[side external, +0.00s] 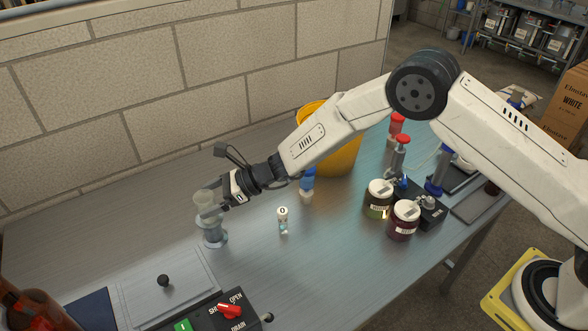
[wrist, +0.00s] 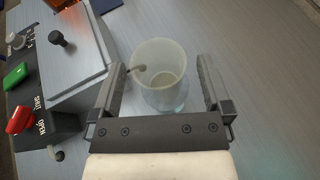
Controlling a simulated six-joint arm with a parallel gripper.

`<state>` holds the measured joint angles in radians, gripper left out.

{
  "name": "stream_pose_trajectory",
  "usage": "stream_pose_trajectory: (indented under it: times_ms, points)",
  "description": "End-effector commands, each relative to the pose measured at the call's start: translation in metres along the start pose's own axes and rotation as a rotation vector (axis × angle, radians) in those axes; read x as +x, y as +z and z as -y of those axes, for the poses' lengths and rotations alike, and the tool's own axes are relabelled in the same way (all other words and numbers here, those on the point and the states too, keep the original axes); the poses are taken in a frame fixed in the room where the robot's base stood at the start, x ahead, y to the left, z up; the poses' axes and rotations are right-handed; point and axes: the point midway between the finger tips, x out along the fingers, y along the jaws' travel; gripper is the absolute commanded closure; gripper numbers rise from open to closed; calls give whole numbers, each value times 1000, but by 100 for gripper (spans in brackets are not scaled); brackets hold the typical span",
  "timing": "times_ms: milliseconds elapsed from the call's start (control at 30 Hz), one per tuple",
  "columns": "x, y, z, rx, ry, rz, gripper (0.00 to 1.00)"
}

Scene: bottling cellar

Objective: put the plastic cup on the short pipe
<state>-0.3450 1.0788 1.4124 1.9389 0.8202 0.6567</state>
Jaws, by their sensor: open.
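The plastic cup (side external: 206,203) is pale and translucent. In the side view it stands roughly upright on top of the short pipe (side external: 214,234), a clear bluish piece with a flared foot standing on the bench. My gripper (side external: 216,198) is level with the cup. In the wrist view my gripper (wrist: 162,68) is open, with one finger on each side of the cup (wrist: 158,60). A gap shows at the right finger; the left finger is close to the cup, and I cannot tell if it touches. The cup hides most of the pipe in the wrist view.
A control box (side external: 212,312) with a red lever and green switch and a lidded panel (side external: 170,290) are near the front. A small labelled vial (side external: 283,221), a yellow bucket (side external: 340,150) and lidded jars (side external: 404,221) stand to the right. Bare bench lies between.

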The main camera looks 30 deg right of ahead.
Motion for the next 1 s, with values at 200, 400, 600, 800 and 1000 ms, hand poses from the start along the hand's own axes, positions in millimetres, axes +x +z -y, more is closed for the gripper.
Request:
stream_pose_trajectory:
  times_ms: [200,400,600,800,1000]
  points:
    - [-27,0,1,1,-3,0,1]
    - [-56,0,1,1,-2,0,1]
    - [-84,0,1,0,-2,1,1]
    - [-102,0,0,0,0,1,1]
    - [-107,0,0,0,0,1,1]
